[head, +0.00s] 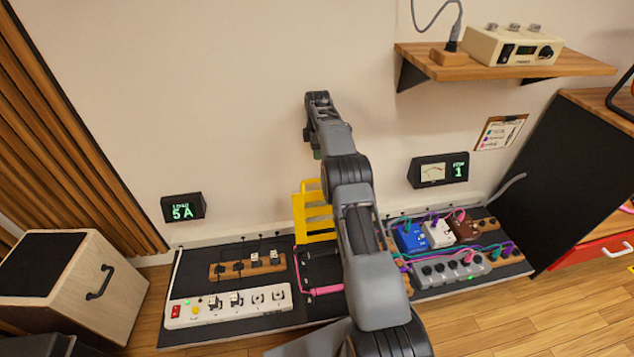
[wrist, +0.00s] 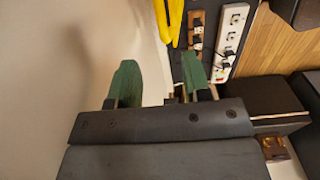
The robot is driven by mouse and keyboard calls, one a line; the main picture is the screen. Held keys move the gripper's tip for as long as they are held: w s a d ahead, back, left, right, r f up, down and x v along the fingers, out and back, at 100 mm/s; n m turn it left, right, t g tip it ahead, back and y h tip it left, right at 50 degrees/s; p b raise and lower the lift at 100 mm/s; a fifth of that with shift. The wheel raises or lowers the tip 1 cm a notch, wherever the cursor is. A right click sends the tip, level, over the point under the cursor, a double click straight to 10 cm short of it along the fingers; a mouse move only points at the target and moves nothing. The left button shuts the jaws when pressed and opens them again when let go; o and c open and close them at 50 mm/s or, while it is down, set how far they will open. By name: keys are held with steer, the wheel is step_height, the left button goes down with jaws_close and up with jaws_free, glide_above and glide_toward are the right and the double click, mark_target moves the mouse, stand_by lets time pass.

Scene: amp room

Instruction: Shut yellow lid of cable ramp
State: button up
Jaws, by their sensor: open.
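The yellow lid (head: 314,212) of the cable ramp stands raised behind the ramp's black base (head: 322,270), close to the wall. It has slots across it, and my arm hides part of its right side. A pink cable (head: 326,290) lies in the base. My gripper (head: 317,153) is above the lid near the wall, mostly hidden by my arm in the head view. In the wrist view my gripper (wrist: 159,80) shows two green fingers apart with nothing between them. The yellow lid (wrist: 173,20) is beyond the fingers at the top.
A white power strip (head: 228,306) and a wooden strip with plugs (head: 247,265) lie left of the ramp. Pedals (head: 438,234) and a grey power strip (head: 450,269) with several cables lie to its right. A wooden shelf (head: 510,68) juts from the wall at upper right.

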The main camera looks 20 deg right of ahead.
mark_target(317, 179)
step_height(317, 179, down, 13)
steer(key=b, duration=0.4)
steer(key=shift+f, duration=0.2)
jaws_close()
stand_by(0.3)
